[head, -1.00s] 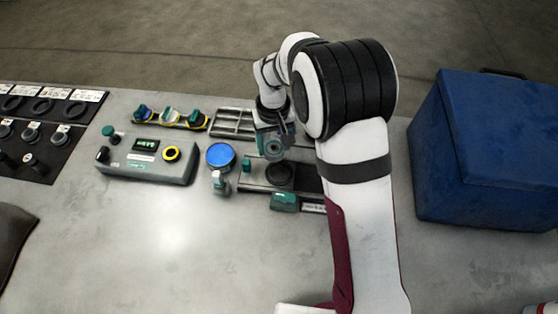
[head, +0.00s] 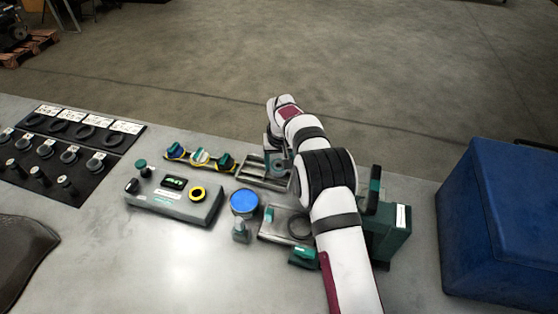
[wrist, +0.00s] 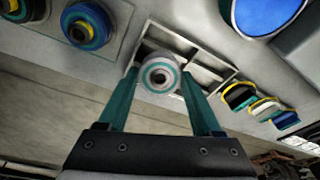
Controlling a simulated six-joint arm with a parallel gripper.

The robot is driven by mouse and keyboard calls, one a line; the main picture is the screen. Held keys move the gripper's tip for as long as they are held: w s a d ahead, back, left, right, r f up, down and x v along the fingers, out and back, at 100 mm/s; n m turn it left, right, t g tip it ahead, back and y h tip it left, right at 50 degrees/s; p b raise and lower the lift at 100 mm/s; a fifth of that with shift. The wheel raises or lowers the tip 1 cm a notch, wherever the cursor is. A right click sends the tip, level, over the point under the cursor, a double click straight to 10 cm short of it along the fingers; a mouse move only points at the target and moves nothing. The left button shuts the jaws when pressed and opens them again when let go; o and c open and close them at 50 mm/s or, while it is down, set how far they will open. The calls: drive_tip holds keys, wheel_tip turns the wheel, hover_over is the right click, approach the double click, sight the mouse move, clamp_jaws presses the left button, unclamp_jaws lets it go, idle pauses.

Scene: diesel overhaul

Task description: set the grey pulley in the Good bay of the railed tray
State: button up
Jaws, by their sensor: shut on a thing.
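My gripper (wrist: 160,88) is shut on the grey pulley (wrist: 160,70), which has a teal ring and a dark centre hole. The green fingers grip it from both sides. The railed tray (wrist: 193,52), a pale frame with divided bays, lies behind the pulley in the wrist view. The pulley overlaps the tray's left part there. I cannot tell if it touches the tray, and no bay label is readable. In the head view the tray (head: 251,168) shows left of my arm, which partly hides it, with the pulley (head: 277,172) at its right side.
A rack of coloured parts (head: 200,157), a grey control box (head: 172,196), a blue-topped round part (head: 244,201) and a fixture (head: 283,224) stand nearby. A large blue case (head: 500,230) stands at right.

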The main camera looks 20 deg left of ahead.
sight(279, 166)
drive_tip(key=shift+f, duration=0.2)
drive_tip(key=shift+f, duration=0.5)
drive_tip(key=o, duration=1.6)
drive_tip(key=shift+f, duration=0.1)
drive_tip(key=shift+c, duration=0.2)
drive_tip(key=shift+r, duration=3.55)
wheel_tip(279, 166, up, 4)
